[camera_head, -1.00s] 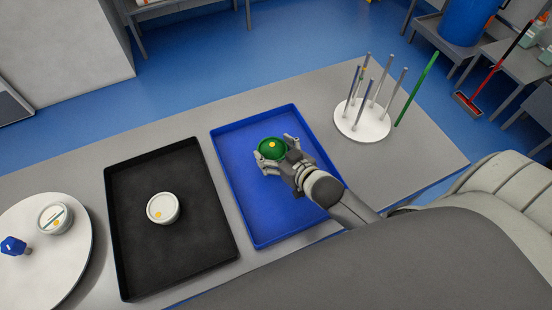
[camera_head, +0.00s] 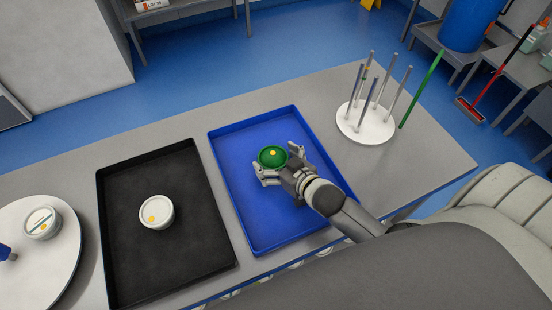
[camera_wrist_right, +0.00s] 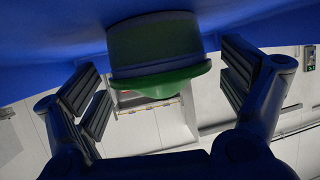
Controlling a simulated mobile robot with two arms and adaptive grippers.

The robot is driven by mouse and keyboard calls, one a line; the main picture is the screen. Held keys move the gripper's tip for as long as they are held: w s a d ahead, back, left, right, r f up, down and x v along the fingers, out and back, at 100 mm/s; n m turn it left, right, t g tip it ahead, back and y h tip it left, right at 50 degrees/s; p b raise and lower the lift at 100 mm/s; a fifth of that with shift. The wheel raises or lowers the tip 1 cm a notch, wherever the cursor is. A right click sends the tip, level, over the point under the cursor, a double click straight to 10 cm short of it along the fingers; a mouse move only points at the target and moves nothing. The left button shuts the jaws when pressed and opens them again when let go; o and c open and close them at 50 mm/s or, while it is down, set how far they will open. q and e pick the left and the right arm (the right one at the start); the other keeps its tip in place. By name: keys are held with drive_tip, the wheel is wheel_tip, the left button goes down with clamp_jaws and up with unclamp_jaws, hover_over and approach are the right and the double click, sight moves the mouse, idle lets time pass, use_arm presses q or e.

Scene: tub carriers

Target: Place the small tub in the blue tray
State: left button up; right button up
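A small tub with a green lid and a yellow dot (camera_head: 272,157) stands upright in the blue tray (camera_head: 237,199), towards its far half. My right gripper (camera_head: 280,164) is low in the tray, on the near right side of the tub. In the right wrist view the tub (camera_wrist_right: 155,45) shows upside down against the blue tray floor, with my right gripper's fingers (camera_wrist_right: 165,85) spread on either side and gaps between them and the tub. My left gripper is not in view.
A black tray (camera_head: 190,255) holding a white tub (camera_head: 157,212) lies left of the blue tray. A white turntable (camera_head: 60,265) with another white tub (camera_head: 42,222) is at far left. A white peg stand (camera_head: 365,127) with several upright rods stands to the right.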

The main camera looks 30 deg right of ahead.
idle(0.3)
drive_tip(key=shift+r, duration=0.2)
drive_tip(key=shift+s, duration=0.3)
drive_tip(key=b+v, duration=0.1)
drive_tip(key=v, duration=0.9)
drive_tip(key=shift+s+d+r+b, duration=0.15)
drive_tip(key=shift+s+r+b, duration=0.2)
drive_tip(key=shift+s, duration=0.25)
drive_tip(key=shift+f, duration=0.1)
